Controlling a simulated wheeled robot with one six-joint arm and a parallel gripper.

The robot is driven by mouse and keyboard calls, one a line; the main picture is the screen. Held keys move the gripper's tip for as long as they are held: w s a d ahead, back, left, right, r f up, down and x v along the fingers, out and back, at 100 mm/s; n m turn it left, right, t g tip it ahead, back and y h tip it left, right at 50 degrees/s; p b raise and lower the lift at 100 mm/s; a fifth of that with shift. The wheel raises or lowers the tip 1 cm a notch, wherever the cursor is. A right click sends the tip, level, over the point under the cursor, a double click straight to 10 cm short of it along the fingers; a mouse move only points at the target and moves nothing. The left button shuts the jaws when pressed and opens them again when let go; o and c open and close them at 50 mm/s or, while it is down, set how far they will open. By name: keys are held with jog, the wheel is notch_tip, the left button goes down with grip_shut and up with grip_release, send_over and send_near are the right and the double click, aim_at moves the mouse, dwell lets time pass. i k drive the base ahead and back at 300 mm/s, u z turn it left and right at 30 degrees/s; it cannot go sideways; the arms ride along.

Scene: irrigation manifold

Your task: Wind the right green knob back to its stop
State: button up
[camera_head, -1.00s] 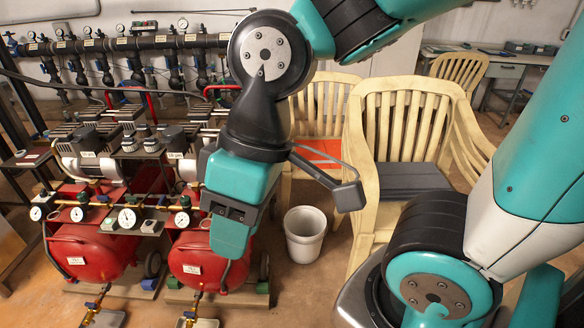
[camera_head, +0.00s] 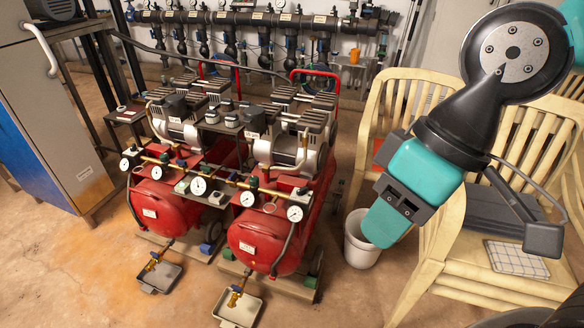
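Two red compressors stand at the centre. A pipe with several gauges runs across their front. A small green knob (camera_head: 254,182) sits near the right end of this pipe, above the right compressor (camera_head: 262,238). A darker, similar knob (camera_head: 165,158) sits to its left, above the left compressor (camera_head: 158,205). The knobs are too small to show how far they are wound. My gripper (camera_head: 383,224) hangs at the right, well apart from the knobs, its teal finger pointing down-left. It is seen from the side, so the gap between its fingers is hidden.
A white bucket (camera_head: 358,248) stands behind my gripper. Pale wooden chairs (camera_head: 447,238) fill the right. A grey cabinet (camera_head: 50,110) is at the left. Drip trays (camera_head: 160,277) lie before the compressors. A dark pipe manifold (camera_head: 262,18) runs along the back wall. Front-left floor is clear.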

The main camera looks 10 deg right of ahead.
aim_at(254, 181)
jog(key=u, duration=0.6)
jog(key=i, duration=1.3)
jog(key=z, duration=0.4)
